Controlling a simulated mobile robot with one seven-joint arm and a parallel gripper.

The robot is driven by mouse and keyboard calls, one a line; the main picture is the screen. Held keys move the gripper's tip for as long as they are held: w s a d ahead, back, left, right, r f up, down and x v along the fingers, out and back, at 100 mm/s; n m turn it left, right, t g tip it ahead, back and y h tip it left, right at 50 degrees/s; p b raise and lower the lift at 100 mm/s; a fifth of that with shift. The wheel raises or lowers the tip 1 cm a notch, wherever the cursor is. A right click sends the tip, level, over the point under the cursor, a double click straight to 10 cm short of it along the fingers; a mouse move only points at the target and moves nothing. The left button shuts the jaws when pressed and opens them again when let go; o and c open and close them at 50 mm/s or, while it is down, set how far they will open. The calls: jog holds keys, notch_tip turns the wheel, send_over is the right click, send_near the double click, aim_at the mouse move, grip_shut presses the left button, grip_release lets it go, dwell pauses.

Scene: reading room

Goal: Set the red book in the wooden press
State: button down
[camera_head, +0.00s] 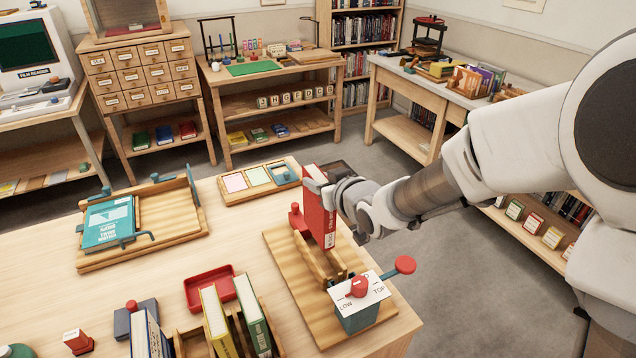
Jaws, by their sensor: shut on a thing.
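The red book (313,222) is upright in the head view, with its spine and a white label facing right. My gripper (322,186) is shut on the upper part of the book from the right. The book stands at the far end of a wooden fixture (292,286), which looks like the wooden press. It has a wooden trough (318,262), a red knob (295,210) behind, and a white dial plate (372,291) marked LOW and TOP in front. The book's lower edge is at the trough; I cannot tell whether it touches. The fingertips are partly hidden.
A teal book (108,222) lies on a wooden board (182,217) at left. A red tray (210,286) and several upright books, including a green one (252,314), stand left of the fixture. A red lever knob (404,265) sticks out at right. The table's middle left is clear.

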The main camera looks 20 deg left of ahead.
jog(key=shift+f+b, duration=1.1)
jog(key=shift+f, duration=0.75)
jog(key=shift+b, duration=0.45)
jog(key=shift+f+b, duration=0.75)
jog(key=shift+f, duration=0.8)
jog(key=shift+b, duration=0.5)
jog(key=shift+p, duration=0.4)
